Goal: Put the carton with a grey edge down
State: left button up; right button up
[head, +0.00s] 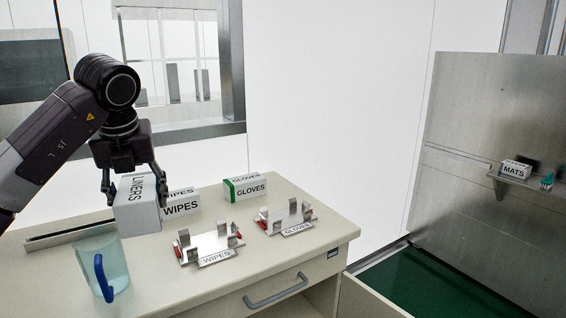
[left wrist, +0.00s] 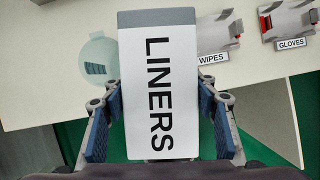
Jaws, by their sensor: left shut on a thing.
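My left gripper (head: 132,192) points down over the left part of the counter and is shut on the LINERS carton (head: 137,218). The carton is white with black lettering, and its grey edge shows at the far end in the left wrist view (left wrist: 158,18). In the left wrist view, the blue-padded fingers (left wrist: 160,125) flank the carton's two long sides. The carton appears to be above the counter top (head: 150,285), in front of the WIPES carton (head: 181,208), which it partly hides. My right gripper is not in view.
A clear jug with a blue handle (head: 103,278) stands close to the held carton. Metal holders labelled WIPES (head: 208,248) and GLOVES (head: 287,221) stand to the right. A green-edged GLOVES carton (head: 245,187) stands behind. A MATS carton (head: 515,169) sits on a wall shelf.

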pick_arm(q)
jog(key=shift+d+r+m, duration=0.15)
jog(key=shift+d+m, duration=0.15)
jog(key=shift+d, duration=0.95)
jog(key=s+d+f+m+g+h, duration=0.2)
jog(key=s+d+f+m+g, duration=0.3)
jog(key=s+f+m, duration=0.75)
jog(key=s+d+f+m+g+h, duration=0.35)
jog(key=d+f+m, duration=0.4)
jog(key=m, duration=1.25)
jog(key=s+d+f+m+y, duration=0.1)
jog(key=s+f+m+y, duration=0.1)
jog(key=s+m, duration=0.3)
jog(key=s+d+f+m+y, duration=0.1)
jog(key=s+f+m+y, duration=0.15)
jog(key=s+m, duration=0.3)
jog(key=w+a+n, duration=0.1)
jog(key=a+n, duration=0.2)
jog(key=a, duration=0.4)
jog(key=shift+r+h, duration=0.25)
jog(key=shift+h, duration=0.15)
jog(key=shift+d, duration=0.15)
jog(key=shift+r, duration=0.1)
